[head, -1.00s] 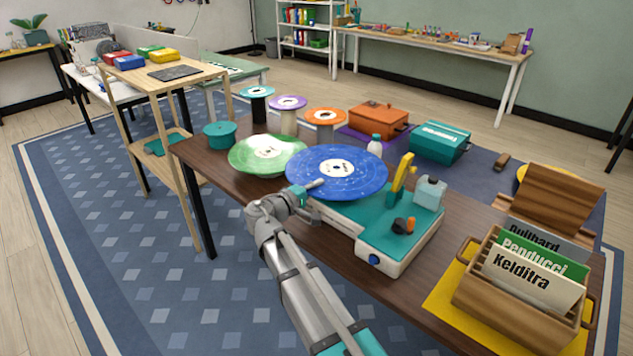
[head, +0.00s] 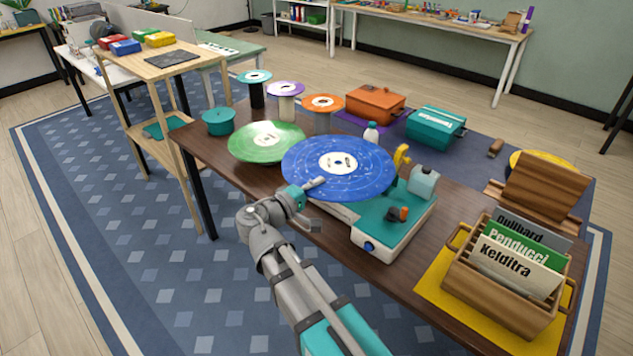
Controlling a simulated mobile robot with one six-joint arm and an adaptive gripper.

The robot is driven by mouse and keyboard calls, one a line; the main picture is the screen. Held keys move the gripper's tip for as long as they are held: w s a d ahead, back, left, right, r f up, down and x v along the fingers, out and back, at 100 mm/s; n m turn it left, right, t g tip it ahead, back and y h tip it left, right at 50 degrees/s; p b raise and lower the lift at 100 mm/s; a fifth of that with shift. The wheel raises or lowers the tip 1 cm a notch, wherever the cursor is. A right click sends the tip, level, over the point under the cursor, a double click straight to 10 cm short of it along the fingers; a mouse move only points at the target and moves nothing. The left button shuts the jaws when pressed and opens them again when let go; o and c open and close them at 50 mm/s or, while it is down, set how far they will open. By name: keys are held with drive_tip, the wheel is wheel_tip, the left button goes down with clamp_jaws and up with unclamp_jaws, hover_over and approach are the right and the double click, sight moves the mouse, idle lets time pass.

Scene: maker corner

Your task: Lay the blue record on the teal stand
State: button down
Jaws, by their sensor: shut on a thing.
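My gripper (head: 315,183) is shut on the near-left edge of the blue record (head: 352,181). The record has a white label and is held roughly flat above the turntable (head: 385,232), hiding much of its top. The teal stand (head: 254,77) is at the back left of the brown table, with a round teal top, a pale centre and a dark post. Its top carries no record. It is well behind and left of my gripper.
A green record (head: 266,142) lies left of the blue one. Purple (head: 286,88) and orange (head: 323,103) stands rise beside the teal stand. A teal round tub (head: 218,122) sits at the table's left end. A white bottle (head: 371,133) stands behind the blue record. A record crate (head: 502,290) is at right.

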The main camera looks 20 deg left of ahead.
drive_tip(key=shift+r, duration=0.15)
idle(0.4)
wheel_tip(320, 180, up, 12)
drive_tip(key=p, duration=1.1)
drive_tip(key=shift+f+p, duration=0.2)
drive_tip(key=shift+p, duration=0.2)
drive_tip(key=shift+s, duration=0.1)
